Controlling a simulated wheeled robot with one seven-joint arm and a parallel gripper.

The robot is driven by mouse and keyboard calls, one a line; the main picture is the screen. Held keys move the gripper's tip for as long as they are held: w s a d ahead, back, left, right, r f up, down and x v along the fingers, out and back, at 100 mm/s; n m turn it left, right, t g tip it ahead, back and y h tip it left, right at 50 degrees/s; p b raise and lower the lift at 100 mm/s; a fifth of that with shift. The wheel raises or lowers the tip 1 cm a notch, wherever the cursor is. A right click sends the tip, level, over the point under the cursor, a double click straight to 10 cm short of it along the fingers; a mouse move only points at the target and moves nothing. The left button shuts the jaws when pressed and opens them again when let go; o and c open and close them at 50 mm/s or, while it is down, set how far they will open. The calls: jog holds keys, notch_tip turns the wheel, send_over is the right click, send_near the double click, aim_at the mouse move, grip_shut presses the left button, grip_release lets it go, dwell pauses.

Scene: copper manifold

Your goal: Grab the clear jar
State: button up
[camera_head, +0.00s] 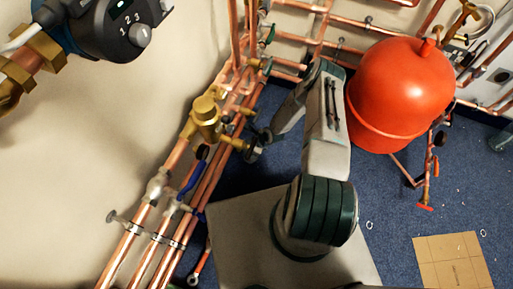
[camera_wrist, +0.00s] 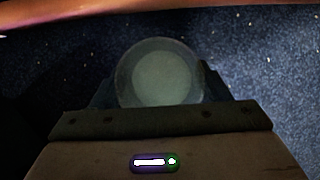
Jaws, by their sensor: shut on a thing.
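The clear jar (camera_wrist: 162,78) shows in the wrist view as a round, pale greenish, see-through shape, seen end-on. It sits between the two dark fingers of my gripper (camera_wrist: 158,88), which is shut on it. Speckled blue floor shows behind and to the right of the jar. In the head view my arm bends over toward the copper pipes, and I cannot make out the jar or the fingertips there.
Copper pipes (camera_head: 172,215) with brass valves (camera_head: 206,112) run along the left wall, close to my arm. A red tank (camera_head: 400,95) stands just right of the arm. A cardboard piece (camera_head: 453,262) lies on the blue floor (camera_head: 385,220). A copper pipe (camera_wrist: 75,14) crosses the wrist view's top.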

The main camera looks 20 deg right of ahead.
jog(key=s+d+r+p, duration=0.1)
jog(key=s+d+r, duration=0.4)
jog(key=d, duration=0.5)
notch_tip(320, 180, up, 2)
jog(key=shift+s+d+r+p, duration=0.15)
jog(key=shift+s+r+p, duration=0.1)
jog(key=shift+p, duration=0.15)
